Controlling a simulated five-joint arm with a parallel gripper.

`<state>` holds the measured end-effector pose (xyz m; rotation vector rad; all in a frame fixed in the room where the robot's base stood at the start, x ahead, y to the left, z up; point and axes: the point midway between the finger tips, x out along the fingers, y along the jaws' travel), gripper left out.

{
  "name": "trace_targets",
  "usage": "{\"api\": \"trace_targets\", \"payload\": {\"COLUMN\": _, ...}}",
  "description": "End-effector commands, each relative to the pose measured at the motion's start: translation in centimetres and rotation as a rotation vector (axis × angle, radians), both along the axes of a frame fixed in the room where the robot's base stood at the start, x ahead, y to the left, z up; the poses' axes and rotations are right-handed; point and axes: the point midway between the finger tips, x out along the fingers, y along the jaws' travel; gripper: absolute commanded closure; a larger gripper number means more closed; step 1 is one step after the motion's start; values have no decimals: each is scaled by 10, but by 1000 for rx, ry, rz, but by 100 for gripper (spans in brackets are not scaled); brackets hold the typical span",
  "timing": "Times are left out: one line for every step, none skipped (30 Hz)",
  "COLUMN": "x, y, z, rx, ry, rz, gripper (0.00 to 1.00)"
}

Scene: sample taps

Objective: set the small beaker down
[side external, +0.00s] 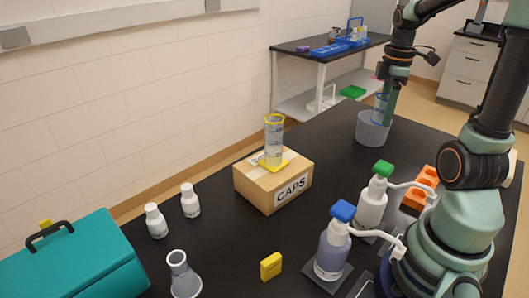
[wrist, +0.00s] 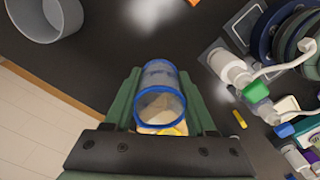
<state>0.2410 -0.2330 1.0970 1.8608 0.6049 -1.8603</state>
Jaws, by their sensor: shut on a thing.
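The small beaker (side external: 379,107), clear with a blue rim, is held upright or nearly so in my gripper (side external: 388,106). In the side view it overlaps the top of a grey translucent bin (side external: 371,133); I cannot tell its exact height there. In the wrist view the small beaker (wrist: 160,82) sits between the two green fingers of my gripper (wrist: 162,100), which are shut on it. The bin (wrist: 50,22) shows apart from it at the upper left. The lower jaw area is hidden by a dark bar.
A cardboard CAPS box (side external: 266,187) carries a tall yellow-rimmed cylinder (side external: 274,145). Two pump bottles, blue-capped (side external: 332,248) and green-capped (side external: 372,202), stand near my arm with an orange rack (side external: 422,186). A flask (side external: 183,277) and teal case (side external: 80,265) stand at front left.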

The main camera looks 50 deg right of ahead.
Motion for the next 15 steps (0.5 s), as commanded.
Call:
{"api": "trace_targets", "payload": {"x": -1, "y": 1, "z": -7, "rx": 3, "ry": 3, "rz": 0, "gripper": 96}}
{"api": "trace_targets", "payload": {"x": 0, "y": 1, "z": -12, "rx": 3, "ry": 4, "rz": 0, "gripper": 96}}
{"api": "trace_targets", "payload": {"x": 0, "y": 1, "z": -19, "rx": 4, "ry": 4, "rz": 0, "gripper": 96}}
{"api": "trace_targets", "payload": {"x": -1, "y": 1, "z": -25, "rx": 6, "ry": 6, "rz": 0, "gripper": 96}}
{"api": "trace_targets", "payload": {"x": -1, "y": 2, "z": -32, "rx": 5, "ry": 5, "rz": 0, "gripper": 96}}
{"api": "trace_targets", "payload": {"x": -1, "y": 1, "z": -42, "rx": 6, "ry": 7, "rz": 0, "gripper": 96}}
{"api": "trace_targets", "payload": {"x": -1, "y": 1, "z": -49, "rx": 7, "ry": 6, "rz": 0, "gripper": 96}}
{"api": "trace_targets", "payload": {"x": -1, "y": 2, "z": -57, "rx": 6, "ry": 7, "rz": 0, "gripper": 96}}
{"api": "trace_targets", "payload": {"x": -1, "y": 2, "z": -67, "rx": 6, "ry": 7, "rz": 0, "gripper": 96}}
{"api": "trace_targets", "payload": {"x": -1, "y": 2, "z": -74, "rx": 7, "ry": 8, "rz": 0, "gripper": 96}}
{"api": "trace_targets", "payload": {"x": -1, "y": 2, "z": -81, "rx": 6, "ry": 7, "rz": 0, "gripper": 96}}
{"api": "trace_targets", "payload": {"x": -1, "y": 2, "z": -91, "rx": 6, "ry": 7, "rz": 0, "gripper": 96}}
{"api": "trace_targets", "payload": {"x": -1, "y": 2, "z": -99, "rx": 8, "ry": 8, "rz": 0, "gripper": 96}}
{"api": "trace_targets", "payload": {"x": -1, "y": 2, "z": -106, "rx": 7, "ry": 8, "rz": 0, "gripper": 96}}
{"api": "trace_targets", "payload": {"x": -1, "y": 2, "z": -115, "rx": 7, "ry": 8, "rz": 0, "gripper": 96}}
